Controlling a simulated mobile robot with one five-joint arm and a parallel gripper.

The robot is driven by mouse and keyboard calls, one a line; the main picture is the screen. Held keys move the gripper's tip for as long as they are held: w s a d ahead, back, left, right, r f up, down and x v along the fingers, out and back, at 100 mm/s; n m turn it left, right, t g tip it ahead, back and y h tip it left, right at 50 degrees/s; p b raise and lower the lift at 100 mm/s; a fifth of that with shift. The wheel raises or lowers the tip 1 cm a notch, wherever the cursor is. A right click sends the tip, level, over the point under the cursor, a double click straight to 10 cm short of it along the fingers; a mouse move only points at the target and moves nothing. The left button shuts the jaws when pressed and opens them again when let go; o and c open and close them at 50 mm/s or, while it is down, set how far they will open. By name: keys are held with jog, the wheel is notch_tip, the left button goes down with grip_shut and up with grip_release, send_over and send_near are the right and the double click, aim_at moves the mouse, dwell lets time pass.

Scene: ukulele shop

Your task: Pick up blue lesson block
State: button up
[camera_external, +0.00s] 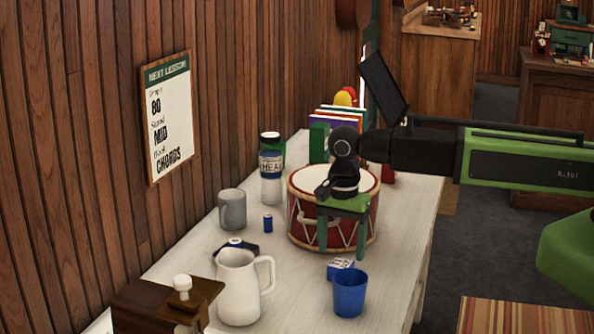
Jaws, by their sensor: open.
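A small block (340,267) with blue and white faces lies on the pale table, just behind a blue cup (349,293). It looks like the blue lesson block, but its markings are too small to read. The cup hides part of its lower right side. My gripper (341,254) points down with its two green fingers apart and nothing visible between them. In the picture the fingertips are just above the block, and the drum is behind them. I cannot tell the exact depth between fingers and block.
A red drum (304,220) stands behind my gripper. A white pitcher (238,290), grey mug (232,209), small blue cylinder (267,223) and labelled jar (271,188) stand to the left. Books (340,118) are at the back. The table's right edge is close to the cup.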

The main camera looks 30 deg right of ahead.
aim_at(341, 263)
notch_tip(341, 263, down, 5)
jog(key=b, duration=0.4)
jog(key=shift+s+f+b, duration=0.1)
jog(key=shift+b, duration=0.2)
jog(key=shift+r, duration=0.2)
jog(key=c, duration=1.5)
jog(key=shift+r+p, duration=0.5)
jog(key=shift+p, duration=0.2)
notch_tip(341, 263, up, 4)
jog(key=p, duration=0.4)
jog(key=w+d+r+p, duration=0.1)
jog(key=d+r+p, duration=0.1)
jog(key=d, duration=0.1)
jog(key=w+d+r+p, duration=0.1)
jog(key=d+r+p, duration=0.1)
jog(key=d, duration=0.2)
jog(key=d+r+p, duration=0.2)
jog(key=d, duration=0.2)
jog(key=shift+w+d, duration=0.15)
jog(key=shift+w, duration=0.25)
